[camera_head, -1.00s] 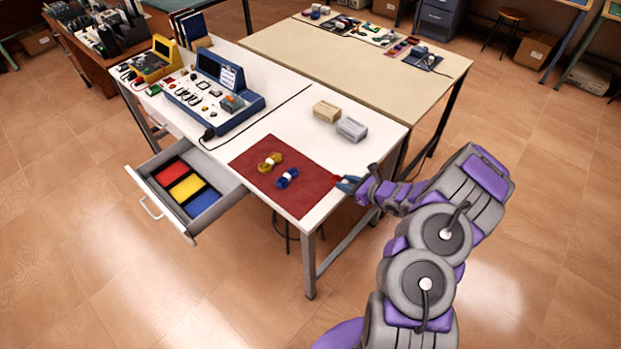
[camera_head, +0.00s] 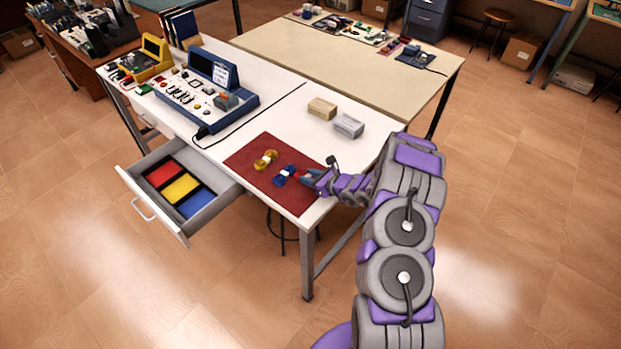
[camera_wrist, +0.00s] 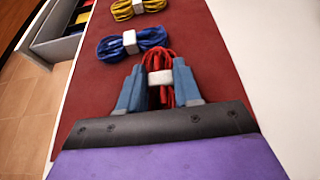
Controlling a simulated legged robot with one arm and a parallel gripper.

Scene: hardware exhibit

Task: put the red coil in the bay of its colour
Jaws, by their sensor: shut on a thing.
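The red coil (camera_wrist: 159,68), bound with a white band, is between the two blue fingers of my gripper (camera_wrist: 159,85) in the wrist view. My gripper is shut on it. In the head view my gripper (camera_head: 309,177) is over the right part of the dark red mat (camera_head: 254,180), and the coil is mostly hidden there. The open drawer (camera_head: 214,212) at the left holds a red bay (camera_head: 164,173), a yellow bay (camera_head: 181,187) and a blue bay (camera_head: 197,204). The red bay looks empty.
A blue coil (camera_head: 284,174) and a yellow coil (camera_head: 265,160) lie on the mat, left of my gripper. Two small boxes, tan (camera_head: 322,108) and grey (camera_head: 348,125), stand behind the mat. A blue instrument case (camera_head: 205,91) is at the table's back left.

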